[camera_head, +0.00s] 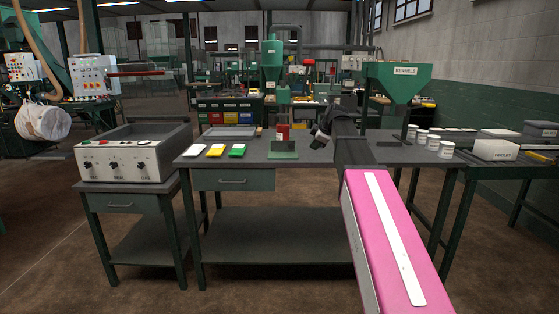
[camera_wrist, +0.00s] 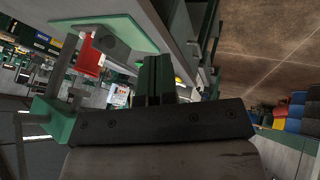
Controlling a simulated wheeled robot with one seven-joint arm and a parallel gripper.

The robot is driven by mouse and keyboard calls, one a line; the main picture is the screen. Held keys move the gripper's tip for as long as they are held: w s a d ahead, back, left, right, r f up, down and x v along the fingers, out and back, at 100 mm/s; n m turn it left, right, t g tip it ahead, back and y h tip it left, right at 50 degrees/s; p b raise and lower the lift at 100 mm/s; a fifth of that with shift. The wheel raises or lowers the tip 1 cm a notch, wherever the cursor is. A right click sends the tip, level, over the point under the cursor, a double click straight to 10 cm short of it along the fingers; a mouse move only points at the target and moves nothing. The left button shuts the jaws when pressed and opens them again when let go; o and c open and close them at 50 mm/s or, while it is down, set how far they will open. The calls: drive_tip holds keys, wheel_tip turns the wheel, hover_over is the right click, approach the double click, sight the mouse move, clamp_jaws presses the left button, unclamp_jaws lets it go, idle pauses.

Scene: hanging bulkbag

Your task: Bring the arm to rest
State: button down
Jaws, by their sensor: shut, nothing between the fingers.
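My arm (camera_head: 385,235), with a pink cover, reaches up from the lower right in the head view. My gripper (camera_head: 318,139) is at its far end, over the right part of the workbench (camera_head: 310,155) and just right of a green stand with a red block (camera_head: 283,150). In the wrist view my gripper (camera_wrist: 155,78) shows two dark fingers closed together with nothing between them. The red block (camera_wrist: 90,58) and the green plate (camera_wrist: 130,33) show at upper left there, apart from the fingers. How high my gripper is above the bench is hard to tell.
White, yellow and green pieces (camera_head: 215,151) lie on the bench near a grey tray (camera_head: 230,132). A control box (camera_head: 120,163) stands left. At right are a green hopper (camera_head: 400,80), several white tubs (camera_head: 433,142) and a white box (camera_head: 495,150). A white bag (camera_head: 42,121) hangs far left.

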drive_tip(key=s+d+f+m+g+h, duration=0.1)
drive_tip(key=s+f+m, duration=0.4)
drive_tip(key=f, duration=0.6)
drive_tip(key=s+d+f+m+g+h, duration=0.1)
drive_tip(key=s+f+m, duration=0.2)
drive_tip(key=s+f, duration=0.55)
drive_tip(key=s+d+f+m+g+h, duration=0.1)
drive_tip(key=s+f+m, duration=0.3)
drive_tip(key=s+f, duration=0.4)
drive_tip(key=s+d+f+m+g+h, duration=0.1)
drive_tip(key=s+f+m, duration=0.3)
drive_tip(key=s+f, duration=0.4)
wheel_tip(320, 180, down, 5)
drive_tip(key=shift+s+d+f+g+h, duration=0.15)
drive_tip(key=shift+g+h, duration=0.15)
drive_tip(key=shift+g, duration=0.5)
